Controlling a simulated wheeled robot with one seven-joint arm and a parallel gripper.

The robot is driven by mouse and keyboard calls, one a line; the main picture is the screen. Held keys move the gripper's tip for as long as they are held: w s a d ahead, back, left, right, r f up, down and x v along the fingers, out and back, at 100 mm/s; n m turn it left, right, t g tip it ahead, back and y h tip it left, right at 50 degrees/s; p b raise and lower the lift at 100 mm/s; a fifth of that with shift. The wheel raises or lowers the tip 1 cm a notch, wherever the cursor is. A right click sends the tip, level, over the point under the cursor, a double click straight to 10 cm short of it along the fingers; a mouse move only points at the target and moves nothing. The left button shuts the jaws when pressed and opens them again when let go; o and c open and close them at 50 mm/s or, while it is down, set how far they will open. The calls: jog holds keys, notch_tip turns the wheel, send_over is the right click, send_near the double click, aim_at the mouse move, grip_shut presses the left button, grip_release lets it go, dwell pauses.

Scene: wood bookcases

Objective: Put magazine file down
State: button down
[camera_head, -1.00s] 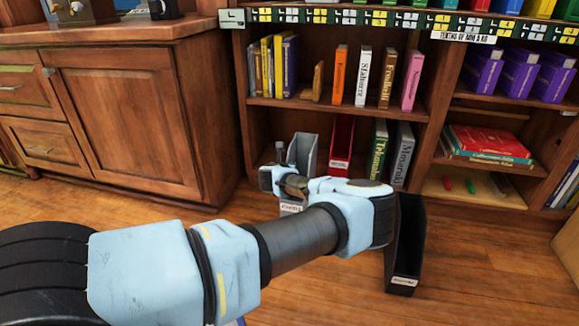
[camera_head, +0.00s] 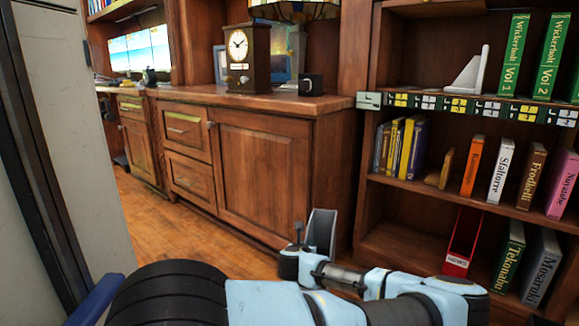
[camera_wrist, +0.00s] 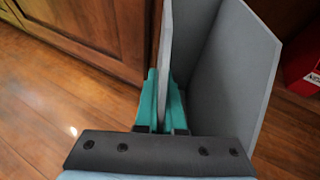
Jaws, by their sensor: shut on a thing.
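A grey magazine file (camera_head: 321,230) shows upright beyond my arm, in front of the right end of the wood cabinet. In the wrist view the grey magazine file (camera_wrist: 225,85) is open towards the camera and looks empty. My gripper (camera_wrist: 163,95) has its teal fingers shut on the file's left wall. In the head view my gripper (camera_head: 315,258) is partly hidden by my arm, and the file's base is hidden too. I cannot tell whether the file touches the floor.
A red magazine file (camera_head: 462,240) stands in the bookcase's bottom compartment beside green and grey books (camera_head: 510,255). The wood cabinet (camera_head: 262,170) is close behind and left of the grey file. Bare wood floor (camera_head: 165,225) lies at the left, beside a pale panel (camera_head: 65,150).

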jog(key=s+a+r+n+y+p, duration=0.1)
jog(key=s+a+r+y, duration=0.2)
jog(key=a, duration=0.5)
jog(key=s+a+r+n+p, duration=0.1)
jog(key=s+a+r+n, duration=0.15)
jog(key=s+a, duration=0.4)
notch_tip(320, 180, up, 38)
jog(key=w+a+p, duration=0.2)
jog(key=p, duration=3.5)
jog(key=s+f, duration=0.3)
jog(key=s, duration=0.6)
jog(key=shift+s+f+t, duration=0.2)
jog(key=shift+f+t, duration=0.1)
jog(key=shift+f, duration=0.05)
jog(key=shift+d+m, duration=0.2)
jog(key=shift+m, duration=0.15)
